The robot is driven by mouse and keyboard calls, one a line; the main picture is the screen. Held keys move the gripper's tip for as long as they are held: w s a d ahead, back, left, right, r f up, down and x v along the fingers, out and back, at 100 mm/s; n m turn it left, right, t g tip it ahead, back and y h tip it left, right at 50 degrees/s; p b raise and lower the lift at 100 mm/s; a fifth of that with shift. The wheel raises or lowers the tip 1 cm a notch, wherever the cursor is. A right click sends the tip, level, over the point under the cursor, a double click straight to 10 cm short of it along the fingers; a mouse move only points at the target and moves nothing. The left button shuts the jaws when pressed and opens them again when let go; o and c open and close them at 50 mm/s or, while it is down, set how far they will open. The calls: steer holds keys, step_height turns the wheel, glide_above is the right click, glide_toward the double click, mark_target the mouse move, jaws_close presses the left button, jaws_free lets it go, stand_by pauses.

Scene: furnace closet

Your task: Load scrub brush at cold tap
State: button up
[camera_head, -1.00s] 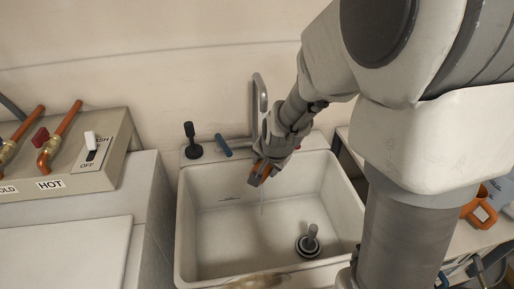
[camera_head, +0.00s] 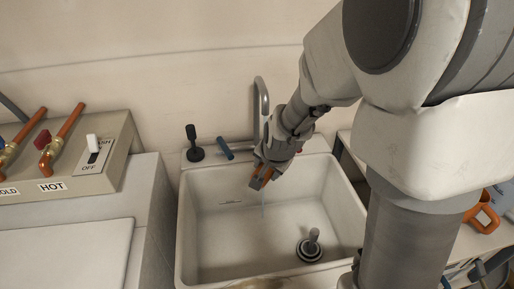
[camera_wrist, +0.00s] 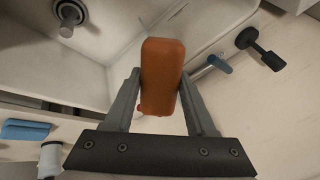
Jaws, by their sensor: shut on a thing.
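My gripper (camera_head: 262,178) is over the white sink basin, just below and in front of the grey tap (camera_head: 262,100). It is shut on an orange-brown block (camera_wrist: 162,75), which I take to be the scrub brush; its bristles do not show. The block also shows between the fingers in the head view (camera_head: 258,183). A blue lever (camera_head: 224,148), likely the cold one, lies tilted left of the tap and also shows in the wrist view (camera_wrist: 220,64). The spout's outlet is hidden.
The sink (camera_head: 195,232) has a dark drain with a plug (camera_head: 311,247). A black upright handle (camera_head: 192,142) stands at its back left. Left are pipes marked HOT and COLD and a switch panel (camera_head: 95,155). An orange mug (camera_head: 482,217) sits right, behind my arm.

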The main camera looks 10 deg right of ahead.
mark_target(267, 172)
steer(key=shift+r, duration=0.1)
steer(key=shift+s+r+p, duration=1.1)
steer(key=shift+s+p, duration=0.1)
steer(key=shift+p, duration=0.05)
steer(key=shift+s+d+r+p, duration=0.1)
steer(key=shift+s+r+p, duration=0.35)
steer(key=shift+s+p, duration=0.15)
steer(key=shift+s+d+r+p, duration=0.1)
steer(key=shift+s+r+p, duration=0.35)
steer(key=shift+s, duration=0.25)
steer(key=shift+w+d+f+n, duration=0.1)
steer(key=shift+d+f+n, duration=0.1)
steer(key=shift+f, duration=0.2)
steer(key=shift+d+f+n, duration=0.1)
steer(key=shift+f+n, duration=0.1)
steer(key=shift+f, duration=0.15)
steer(key=shift+f+y, duration=0.25)
steer(key=shift+y, duration=0.05)
steer(key=w+d+f+n+g+y, duration=0.1)
steer(key=w+f+n+g+y, duration=0.1)
steer(key=f+n, duration=0.4)
steer(key=shift+w+f+n+y, duration=0.2)
steer(key=shift+w+n+y, duration=0.45)
steer(key=shift+n, duration=0.75)
